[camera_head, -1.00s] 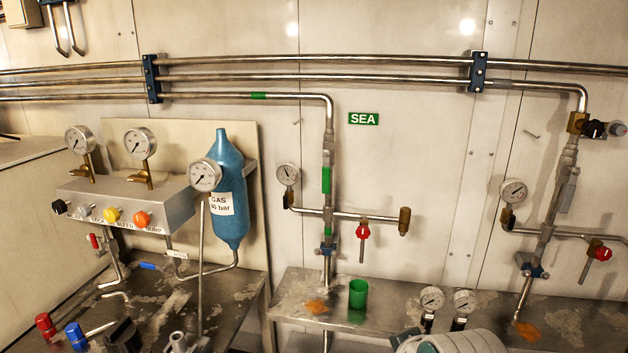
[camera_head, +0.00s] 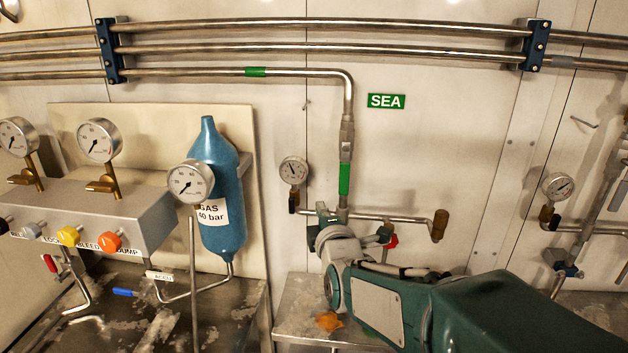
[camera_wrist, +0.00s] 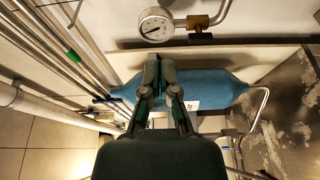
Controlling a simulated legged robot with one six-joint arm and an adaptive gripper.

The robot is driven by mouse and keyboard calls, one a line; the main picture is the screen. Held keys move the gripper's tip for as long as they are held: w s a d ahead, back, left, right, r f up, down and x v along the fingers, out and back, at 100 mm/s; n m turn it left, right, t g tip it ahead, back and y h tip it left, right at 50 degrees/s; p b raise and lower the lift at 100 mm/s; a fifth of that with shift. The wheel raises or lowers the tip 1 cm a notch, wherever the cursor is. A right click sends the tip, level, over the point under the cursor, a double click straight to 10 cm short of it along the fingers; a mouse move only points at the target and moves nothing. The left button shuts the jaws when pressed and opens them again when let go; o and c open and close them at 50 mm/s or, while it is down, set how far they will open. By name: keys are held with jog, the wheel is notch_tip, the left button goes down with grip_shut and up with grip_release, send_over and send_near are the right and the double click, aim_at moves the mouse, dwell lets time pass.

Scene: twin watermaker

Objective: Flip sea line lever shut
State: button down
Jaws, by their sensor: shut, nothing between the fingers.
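The sea line pipe (camera_head: 344,180) with green tape comes down the wall left of the green SEA sign (camera_head: 386,101). A short side branch (camera_head: 405,219) runs right from it. A bit of the red valve lever (camera_head: 392,241) on that branch shows beside my arm; the rest is hidden, so its angle cannot be told. My arm covers the pipe's lower part. In the wrist view my gripper (camera_wrist: 160,62) is shut and empty, with the blue gas cylinder (camera_wrist: 222,90) beyond it. The lever cannot be made out there.
A gauge (camera_head: 293,170) sits left of the sea pipe. The blue gas cylinder (camera_head: 222,235), its gauge (camera_head: 190,182) and a grey control box (camera_head: 150,222) stand at left. Another pipe with a gauge (camera_head: 558,186) is at right. Wall between is clear.

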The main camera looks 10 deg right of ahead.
aim_at(345, 170)
jog(key=w+d, duration=0.4)
jog(key=w, duration=0.4)
jog(key=shift+w+d, duration=0.15)
jog(key=shift+w, duration=0.25)
